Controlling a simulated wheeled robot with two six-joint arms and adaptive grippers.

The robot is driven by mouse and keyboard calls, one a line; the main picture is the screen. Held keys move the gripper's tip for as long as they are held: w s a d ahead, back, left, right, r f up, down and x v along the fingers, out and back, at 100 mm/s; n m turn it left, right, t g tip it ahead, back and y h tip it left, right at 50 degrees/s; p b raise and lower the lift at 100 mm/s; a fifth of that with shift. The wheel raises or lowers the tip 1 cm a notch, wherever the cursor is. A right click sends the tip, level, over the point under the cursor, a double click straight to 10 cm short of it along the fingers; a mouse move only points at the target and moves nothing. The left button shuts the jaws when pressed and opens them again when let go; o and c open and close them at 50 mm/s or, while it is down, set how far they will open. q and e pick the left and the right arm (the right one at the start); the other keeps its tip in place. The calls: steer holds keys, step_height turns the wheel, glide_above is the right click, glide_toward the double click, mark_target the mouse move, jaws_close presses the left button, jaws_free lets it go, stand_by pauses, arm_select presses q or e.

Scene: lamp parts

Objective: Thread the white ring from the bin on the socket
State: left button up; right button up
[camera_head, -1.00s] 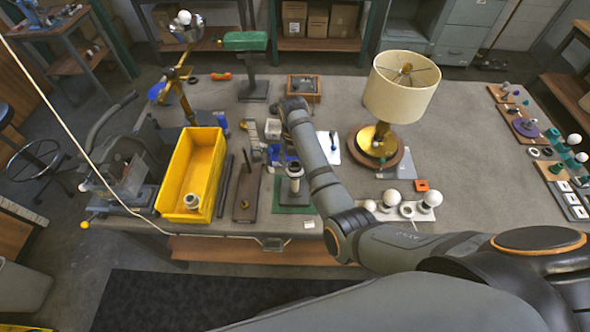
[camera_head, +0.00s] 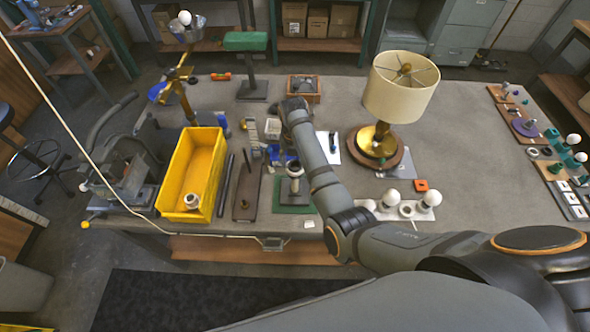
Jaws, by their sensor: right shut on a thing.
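The yellow bin (camera_head: 176,180) stands left of centre near the table's front edge. A small white ring-shaped part (camera_head: 192,200) lies at its near end. A grey upright part that looks like the socket (camera_head: 294,186) stands on a green pad (camera_head: 292,208) right of the bin, with a paler ring-like top. My right gripper (camera_head: 288,158) is beyond this part, mostly hidden by its own arm and small against the clutter. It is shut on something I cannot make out. My left gripper is not in view.
A brown board with a short post (camera_head: 246,190) and dark bars lie between bin and pad. A lamp with a cream shade (camera_head: 401,88) stands right of my arm. White bulbs (camera_head: 431,198) stand at the front. The table's right middle is clear.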

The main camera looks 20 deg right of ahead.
steer(key=m, duration=0.4)
steer(key=shift+s+d+f+m, duration=0.1)
steer(key=shift+s+f+m, duration=0.25)
steer(key=shift+f+m, duration=0.05)
steer(key=shift+m, duration=1)
steer(key=m, duration=0.2)
steer(key=shift+s+d+m, duration=0.1)
steer(key=shift+s+m, duration=0.05)
steer(key=shift+m, duration=0.15)
steer(key=m, duration=0.4)
steer(key=shift+s+f, duration=0.1)
steer(key=m, duration=0.4)
steer(key=shift+s, duration=0.15)
steer(key=m, duration=0.3)
steer(key=shift+s, duration=0.1)
